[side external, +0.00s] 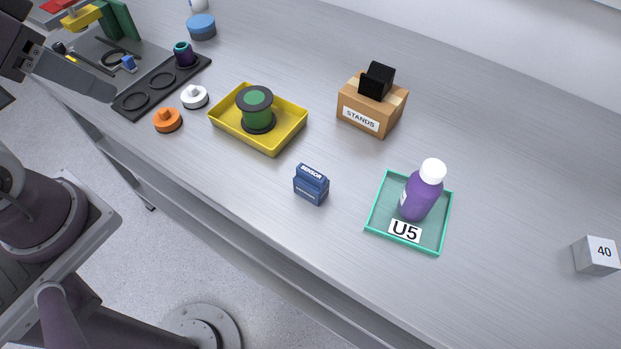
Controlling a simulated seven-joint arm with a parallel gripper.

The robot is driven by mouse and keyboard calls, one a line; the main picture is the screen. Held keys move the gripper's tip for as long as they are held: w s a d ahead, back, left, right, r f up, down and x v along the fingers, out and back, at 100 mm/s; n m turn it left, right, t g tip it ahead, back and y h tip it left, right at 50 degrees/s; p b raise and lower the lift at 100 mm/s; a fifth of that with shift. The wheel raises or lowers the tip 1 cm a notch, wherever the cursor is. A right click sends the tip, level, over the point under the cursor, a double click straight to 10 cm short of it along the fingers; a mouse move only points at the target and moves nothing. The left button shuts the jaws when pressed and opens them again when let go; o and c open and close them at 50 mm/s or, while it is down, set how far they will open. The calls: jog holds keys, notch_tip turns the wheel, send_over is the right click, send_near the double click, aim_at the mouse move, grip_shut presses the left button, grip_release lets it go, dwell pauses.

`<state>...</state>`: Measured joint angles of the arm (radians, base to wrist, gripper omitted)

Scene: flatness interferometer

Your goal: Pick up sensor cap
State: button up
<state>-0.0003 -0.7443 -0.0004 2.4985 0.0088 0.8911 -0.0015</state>
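No object carries a readable "sensor cap" label. A small dark blue box (311,185) with "SENSOR" on it stands near the front edge of the bench, and its lower print is too small to read. Two knobbed round caps, one orange (167,121) and one white (194,97), sit left of the yellow tray; I cannot tell if either is the sensor cap. My gripper (80,80) reaches in at the upper left, near the black holder strip and apart from the box and caps. Only part of it shows, so its opening is unclear.
A yellow tray (284,145) holds a green spool (257,107). A "STANDS" box (388,117) is behind. A teal tray (441,235) marked U5 holds a purple bottle (421,193). A black holder (130,113) and tools lie left. A grey "40" block (596,256) stands right.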

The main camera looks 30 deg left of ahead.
aim_at(310, 171)
jog(key=w+a+m+t+y, duration=0.2)
jog(key=w+a, duration=0.2)
jog(key=w, duration=0.6)
jog(key=w+d+f+m+t+h, duration=0.25)
jog(key=w+m, duration=0.35)
jog(key=w, duration=0.8)
jog(key=d+f+m+g+h, duration=0.2)
jog(key=d+f+h, duration=0.1)
jog(key=d, duration=0.1)
jog(key=s+d+f+m+g+h, duration=0.1)
jog(key=d+f+m+h, duration=0.2)
jog(key=d+f, duration=0.1)
jog(key=s+d+f+m+g+h, duration=0.1)
jog(key=d+f+m+g+h, duration=0.1)
jog(key=d, duration=0.4)
notch_tip(310, 171, down, 2)
jog(key=shift+f+m+g+h, duration=0.1)
jog(key=shift+m+g+h, duration=0.25)
jog(key=shift+m+h, duration=0.45)
jog(key=s+d+f+g+h, duration=0.1)
jog(key=s+d, duration=0.1)
jog(key=s+d+f+m+g+h, duration=0.1)
jog(key=s+d+f+g, duration=0.1)
jog(key=d, duration=0.1)
jog(key=s+d+f+g+h, duration=0.1)
jog(key=s+d+f, duration=0.1)
jog(key=s+d, duration=0.1)
jog(key=shift+d+f+m+g+h, duration=0.15)
jog(key=shift+m+g+h, duration=0.1)
jog(key=shift+m+g, duration=0.15)
